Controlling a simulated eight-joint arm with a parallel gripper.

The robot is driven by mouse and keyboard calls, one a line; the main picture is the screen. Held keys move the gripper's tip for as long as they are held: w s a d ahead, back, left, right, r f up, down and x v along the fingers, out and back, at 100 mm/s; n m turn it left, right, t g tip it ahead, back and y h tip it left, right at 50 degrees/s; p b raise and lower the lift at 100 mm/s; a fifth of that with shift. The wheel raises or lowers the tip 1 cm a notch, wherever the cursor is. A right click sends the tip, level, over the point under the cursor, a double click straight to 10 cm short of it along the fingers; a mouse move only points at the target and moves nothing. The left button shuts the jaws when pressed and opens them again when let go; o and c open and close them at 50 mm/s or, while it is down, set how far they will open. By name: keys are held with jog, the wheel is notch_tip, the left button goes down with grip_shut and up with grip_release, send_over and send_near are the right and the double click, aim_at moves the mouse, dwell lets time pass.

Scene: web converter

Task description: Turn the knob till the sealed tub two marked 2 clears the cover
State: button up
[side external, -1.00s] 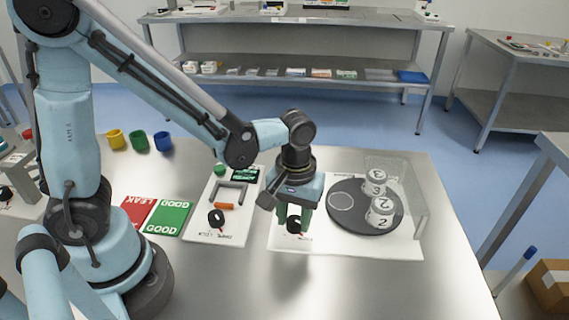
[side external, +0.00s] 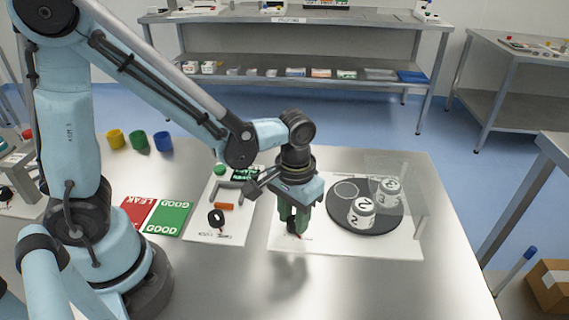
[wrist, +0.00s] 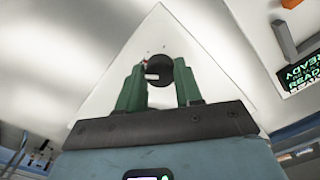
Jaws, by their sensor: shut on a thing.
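A dark round turntable (side external: 375,227) carries two white tubs and an empty ring mark (side external: 346,189) at its back left. The tub marked 2 (side external: 362,212) is at the front left of the turntable and looks left of the clear cover (side external: 412,190); I cannot tell whether its edge still overlaps it. The other tub (side external: 388,191) is at the right, seen through the cover; its number is hard to read. My gripper (side external: 294,230) points down, its green fingers shut on the black knob (wrist: 159,70) left of the turntable. In the side view the fingers mostly hide the knob.
A white panel with another black knob (side external: 216,218), a grey handle and a lit READY display (wrist: 301,72) lies to the left. Red LEAK (side external: 137,212) and green GOOD (side external: 168,217) cards lie beyond it. The table front is clear.

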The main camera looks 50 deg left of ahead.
aim_at(293, 220)
jog(key=m, duration=0.3)
jog(key=shift+m, duration=0.4)
jog(key=shift+a+m, duration=0.1)
jog(key=shift+m, duration=1.7)
jog(key=o, duration=1)
jog(key=shift+o, duration=0.2)
jog(key=shift+r, duration=0.1)
notch_tip(293, 220, up, 12)
